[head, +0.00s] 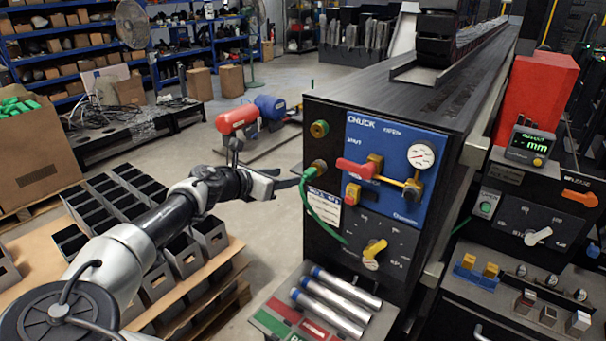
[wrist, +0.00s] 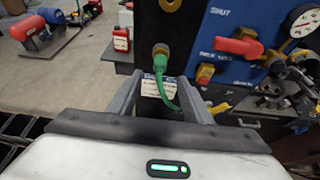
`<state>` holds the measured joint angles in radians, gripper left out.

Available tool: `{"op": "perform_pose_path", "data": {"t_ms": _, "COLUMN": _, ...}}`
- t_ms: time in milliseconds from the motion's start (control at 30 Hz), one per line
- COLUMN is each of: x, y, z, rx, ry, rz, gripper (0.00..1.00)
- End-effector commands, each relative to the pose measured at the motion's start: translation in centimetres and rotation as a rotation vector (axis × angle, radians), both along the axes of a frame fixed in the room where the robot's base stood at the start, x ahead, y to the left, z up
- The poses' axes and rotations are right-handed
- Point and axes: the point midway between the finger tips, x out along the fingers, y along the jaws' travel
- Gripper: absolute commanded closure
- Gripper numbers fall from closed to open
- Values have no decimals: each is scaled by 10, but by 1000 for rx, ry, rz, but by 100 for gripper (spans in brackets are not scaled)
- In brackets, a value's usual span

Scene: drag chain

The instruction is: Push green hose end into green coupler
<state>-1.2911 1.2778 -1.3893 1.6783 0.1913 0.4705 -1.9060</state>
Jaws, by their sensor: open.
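The green hose (head: 322,212) hangs in a curve down the front of the dark machine panel. Its upper end (wrist: 161,64) meets the lower brass coupler (head: 318,167), which also shows in the wrist view (wrist: 161,49). I cannot tell how deep the hose end sits in it. My gripper (head: 291,182) is open, just left of the panel and close to the hose. In the wrist view the fingers of my gripper (wrist: 160,77) stand apart, one on each side of the hose below the coupler. No grip on the hose shows.
Another brass port (head: 319,129) sits above the coupler. To its right is a blue panel (head: 395,141) with a red handle (head: 356,168) and gauge (head: 421,156). Metal cylinders (head: 336,300) lie on a ledge below. Open floor lies left of the panel, beyond crates of black-topped boxes (head: 183,255).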

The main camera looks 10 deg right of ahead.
Motion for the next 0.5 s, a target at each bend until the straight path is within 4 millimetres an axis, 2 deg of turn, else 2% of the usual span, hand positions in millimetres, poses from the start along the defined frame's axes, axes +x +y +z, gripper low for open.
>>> {"op": "perform_pose_path", "data": {"t_ms": 100, "x": 16, "y": -18, "z": -9, "rx": 0, "ry": -1, "rz": -4, "gripper": 55}}
{"op": "perform_pose_path", "data": {"t_ms": 500, "x": 65, "y": -67, "z": -38, "rx": 0, "ry": 0, "rz": -3, "gripper": 55}}
